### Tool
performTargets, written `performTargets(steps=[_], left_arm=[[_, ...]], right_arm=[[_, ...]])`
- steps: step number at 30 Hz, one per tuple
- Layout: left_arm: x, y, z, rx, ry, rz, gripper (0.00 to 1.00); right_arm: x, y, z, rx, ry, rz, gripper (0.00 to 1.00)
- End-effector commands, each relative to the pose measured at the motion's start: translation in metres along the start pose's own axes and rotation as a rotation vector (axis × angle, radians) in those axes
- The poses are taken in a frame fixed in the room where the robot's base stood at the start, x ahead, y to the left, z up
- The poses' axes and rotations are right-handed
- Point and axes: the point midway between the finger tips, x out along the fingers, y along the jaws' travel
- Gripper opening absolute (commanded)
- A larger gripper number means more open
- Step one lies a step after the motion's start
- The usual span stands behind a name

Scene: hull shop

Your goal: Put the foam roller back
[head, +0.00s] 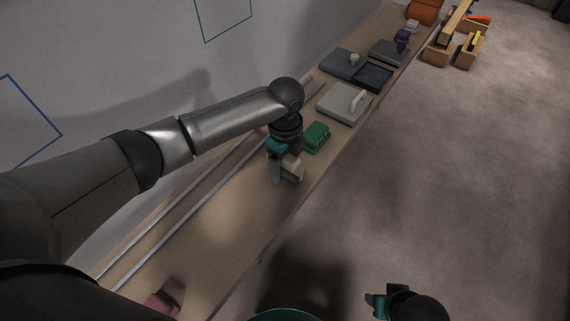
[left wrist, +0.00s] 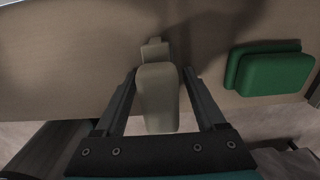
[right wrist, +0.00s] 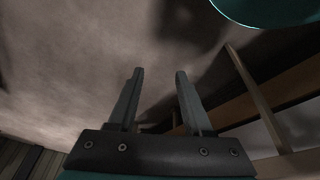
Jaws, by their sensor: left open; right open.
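My left gripper (head: 286,174) is open above the bench. A beige block-like piece with a narrower end (left wrist: 156,98) lies between its spread fingers in the left wrist view, with gaps on both sides. It also shows beside the fingers in the head view (head: 294,168). I cannot tell for sure that this piece is the foam roller. My right gripper (head: 376,303) is open and empty, out over the floor; its fingers also show in the right wrist view (right wrist: 160,74).

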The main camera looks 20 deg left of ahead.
Motion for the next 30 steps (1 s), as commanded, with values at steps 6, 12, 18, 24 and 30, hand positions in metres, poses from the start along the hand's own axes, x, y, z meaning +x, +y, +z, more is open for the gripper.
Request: performTargets(steps=[6, 12, 18, 24, 30], left_arm=[[-0.001, 0.000, 0.000, 0.000, 0.000, -0.001, 0.72], [-0.003, -0.001, 0.000, 0.001, 0.000, -0.002, 0.72], [-0.017, 0.000, 0.000, -0.001, 0.000, 0.000, 0.72], [-0.036, -0.001, 0.000, 0.000, 0.001, -0.002, 0.72], [-0.052, -0.003, 0.001, -0.001, 0.001, -0.001, 0.72]], right_arm=[[0.001, 0.000, 0.000, 0.001, 0.000, 0.000, 0.50], [-0.013, 0.002, -0.008, 0.003, 0.025, 0.003, 0.50], [-0.018, 0.002, -0.010, 0.002, 0.024, 0.003, 0.50], [-0.001, 0.001, 0.002, 0.001, -0.006, 0.000, 0.50], [0.017, -0.001, 0.018, -0.001, -0.041, -0.001, 0.50]])
